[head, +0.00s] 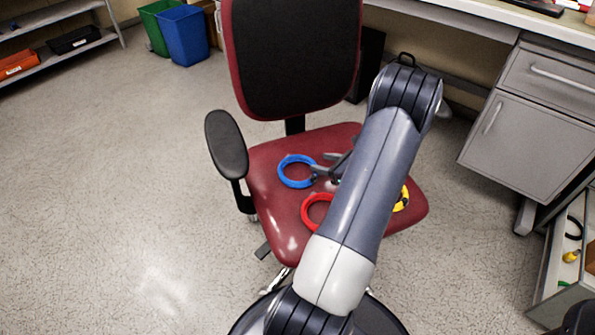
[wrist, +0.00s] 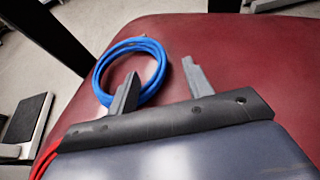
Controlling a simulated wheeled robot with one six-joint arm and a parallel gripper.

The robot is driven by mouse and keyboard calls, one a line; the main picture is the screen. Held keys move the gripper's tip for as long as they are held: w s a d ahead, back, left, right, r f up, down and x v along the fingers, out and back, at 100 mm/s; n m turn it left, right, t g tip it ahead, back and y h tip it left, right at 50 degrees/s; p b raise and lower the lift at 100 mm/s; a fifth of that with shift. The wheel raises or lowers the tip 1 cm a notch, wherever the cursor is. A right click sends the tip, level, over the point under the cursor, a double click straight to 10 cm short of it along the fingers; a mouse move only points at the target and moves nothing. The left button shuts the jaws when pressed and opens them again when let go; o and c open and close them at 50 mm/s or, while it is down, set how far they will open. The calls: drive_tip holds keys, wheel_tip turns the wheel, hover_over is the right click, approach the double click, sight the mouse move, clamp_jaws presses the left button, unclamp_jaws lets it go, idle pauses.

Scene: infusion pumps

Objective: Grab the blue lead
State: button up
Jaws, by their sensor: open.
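The blue lead (head: 283,178) is a coiled ring lying on the red seat of the office chair (head: 268,210). My gripper (head: 322,170) is just right of the coil in the head view, with part of it hidden behind my arm. In the wrist view the blue lead (wrist: 98,72) lies beyond and around the left finger, which overlaps the coil in the picture. My gripper (wrist: 160,85) has its fingers apart, with bare red seat and the coil's right edge showing between them. I cannot tell whether the left finger touches the lead.
A red coil (head: 306,212) lies in front of the blue one, partly behind my arm. A yellow coil (head: 403,199) shows right of my arm. The chair's black armrest (head: 228,145) stands at left, its backrest (head: 293,55) behind. A grey cabinet (head: 525,135) is at right; left floor is clear.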

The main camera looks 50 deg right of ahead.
sight(313, 161)
drive_tip(key=b+x, duration=0.1)
drive_tip(key=x, duration=0.3)
drive_tip(key=shift+w+f, duration=0.2)
drive_tip(key=shift+w, duration=0.1)
clamp_jaws()
